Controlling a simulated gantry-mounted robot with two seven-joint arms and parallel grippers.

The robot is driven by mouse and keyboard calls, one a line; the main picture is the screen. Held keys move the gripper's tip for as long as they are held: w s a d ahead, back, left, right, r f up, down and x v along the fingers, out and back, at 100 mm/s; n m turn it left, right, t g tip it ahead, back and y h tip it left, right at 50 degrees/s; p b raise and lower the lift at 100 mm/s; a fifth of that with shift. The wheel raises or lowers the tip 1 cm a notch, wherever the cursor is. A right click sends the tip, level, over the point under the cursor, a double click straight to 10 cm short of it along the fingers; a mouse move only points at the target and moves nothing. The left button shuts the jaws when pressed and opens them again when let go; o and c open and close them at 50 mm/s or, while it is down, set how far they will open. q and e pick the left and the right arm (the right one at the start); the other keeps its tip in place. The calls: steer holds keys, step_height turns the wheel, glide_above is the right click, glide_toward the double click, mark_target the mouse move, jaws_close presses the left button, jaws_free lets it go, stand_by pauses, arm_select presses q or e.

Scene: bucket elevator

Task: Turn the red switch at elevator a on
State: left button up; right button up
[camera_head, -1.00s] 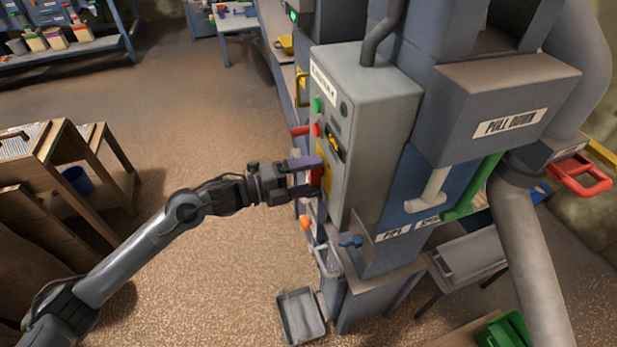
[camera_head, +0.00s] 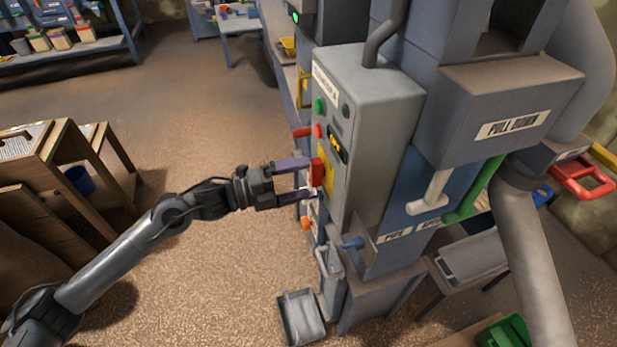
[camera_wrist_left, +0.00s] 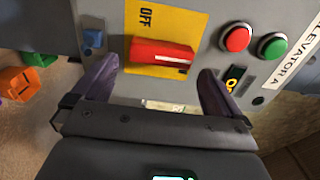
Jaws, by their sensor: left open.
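The red switch (camera_head: 317,172) is a block-shaped handle on a yellow plate (camera_head: 327,179) on the side of the grey elevator A control box (camera_head: 369,99). In the left wrist view the red switch (camera_wrist_left: 161,54) lies across the yellow plate (camera_wrist_left: 180,24), beside the word OFF. My left gripper (camera_head: 309,178) is open, with its purple fingers on either side of the switch. In the left wrist view the fingers of my left gripper (camera_wrist_left: 155,82) straddle the handle, with visible gaps. My right gripper is not in view.
A red button (camera_wrist_left: 235,38) and a green button (camera_wrist_left: 273,46) sit beside the switch. A PULL DOWN box (camera_head: 506,110) stands right of the control box.

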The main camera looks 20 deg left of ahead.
arm_select(q)
steer(key=v, duration=0.7)
steer(key=shift+s+a, duration=0.25)
steer(key=shift+a, duration=0.05)
steer(key=s+d+f+n+t+y, duration=0.2)
steer(key=s+d+f+n+t, duration=0.1)
steer(key=s+d+f+n, duration=0.85)
steer(key=s+a+f+n+g+y, duration=0.4)
steer(key=s+f+n+g+y, duration=0.1)
steer(key=s+f+n+y, duration=0.15)
steer(key=s+a+f+n+g+y, duration=0.3)
steer(key=s+f+n+g+y, duration=0.2)
steer(key=s+n, duration=0.3)
step_height(320, 180, up, 31)
steer(key=s+p, duration=0.1)
steer(key=p, duration=3)
steer(key=shift+a+g+p, duration=0.25)
steer(key=shift+g+p, duration=0.05)
steer(key=shift+g, duration=0.1)
